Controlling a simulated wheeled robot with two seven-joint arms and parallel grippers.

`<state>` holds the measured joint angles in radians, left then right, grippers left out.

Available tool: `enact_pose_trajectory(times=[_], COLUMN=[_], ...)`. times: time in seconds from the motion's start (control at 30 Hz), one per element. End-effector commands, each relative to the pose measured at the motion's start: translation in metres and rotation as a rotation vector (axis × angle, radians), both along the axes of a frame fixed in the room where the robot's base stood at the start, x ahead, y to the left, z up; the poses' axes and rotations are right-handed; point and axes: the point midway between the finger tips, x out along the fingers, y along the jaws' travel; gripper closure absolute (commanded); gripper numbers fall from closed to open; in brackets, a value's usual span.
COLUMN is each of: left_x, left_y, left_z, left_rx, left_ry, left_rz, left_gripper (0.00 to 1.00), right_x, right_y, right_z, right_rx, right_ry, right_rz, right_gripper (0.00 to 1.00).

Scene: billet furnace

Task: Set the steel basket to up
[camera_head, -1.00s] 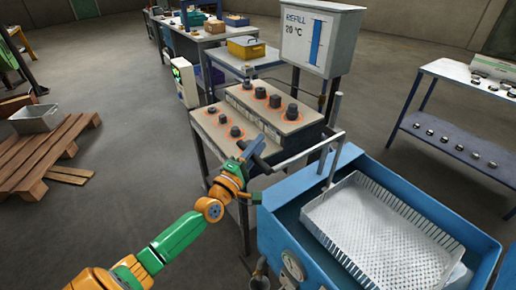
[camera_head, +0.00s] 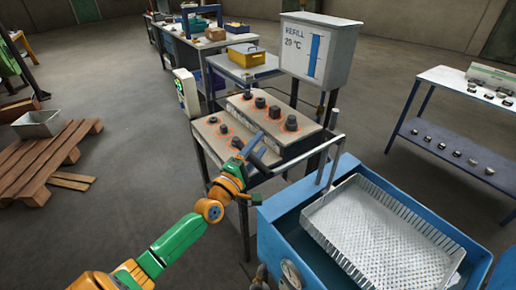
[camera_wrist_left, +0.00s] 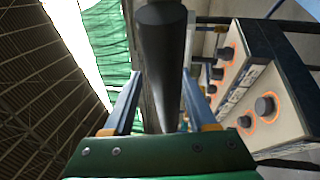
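The steel basket (camera_head: 385,235), a light perforated tray, sits in the blue tank (camera_head: 283,222) at the lower right of the head view. A bent metal bar (camera_head: 305,153) runs from its upright rod toward a dark grip by my left gripper. My left gripper (camera_head: 256,146) is at that grip. In the left wrist view the dark round handle (camera_wrist_left: 160,45) lies between the two fingers of the gripper (camera_wrist_left: 162,85). Gaps show on both sides, so the fingers are open around it. My right gripper is not in view.
A stepped bench with dark knobs (camera_head: 291,123) stands just behind my left gripper. A REFILL gauge box (camera_head: 318,50) rises behind it. A grey table (camera_head: 470,150) with small parts stands right. Wooden pallets (camera_head: 40,160) lie left. Open floor lies between.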

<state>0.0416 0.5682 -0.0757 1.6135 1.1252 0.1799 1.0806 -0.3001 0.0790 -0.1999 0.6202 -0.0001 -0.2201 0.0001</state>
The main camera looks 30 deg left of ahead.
Motion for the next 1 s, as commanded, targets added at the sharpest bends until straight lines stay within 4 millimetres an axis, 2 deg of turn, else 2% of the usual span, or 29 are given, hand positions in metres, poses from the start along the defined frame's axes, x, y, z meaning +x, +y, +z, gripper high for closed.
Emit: enact_pose_trajectory(times=[0.27, 0.5, 0.7, 1.0], left_x=[-0.005, -0.044, -0.066, -0.070], left_y=[-0.001, -0.001, -0.001, -0.001], left_z=[-0.004, -0.013, -0.015, -0.014], left_rx=[-0.001, 0.000, 0.000, 0.000], left_ry=[0.006, 0.007, 0.004, 0.002], left_rz=[-0.002, -0.001, -0.001, -0.001], left_gripper=[0.43, 0.43, 0.43, 0.43], right_x=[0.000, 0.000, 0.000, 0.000], right_y=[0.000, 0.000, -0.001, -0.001], right_z=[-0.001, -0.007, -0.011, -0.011], right_rx=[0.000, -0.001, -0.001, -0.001], right_ry=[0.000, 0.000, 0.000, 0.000], right_rz=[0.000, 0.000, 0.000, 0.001], right_gripper=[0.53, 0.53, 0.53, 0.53])
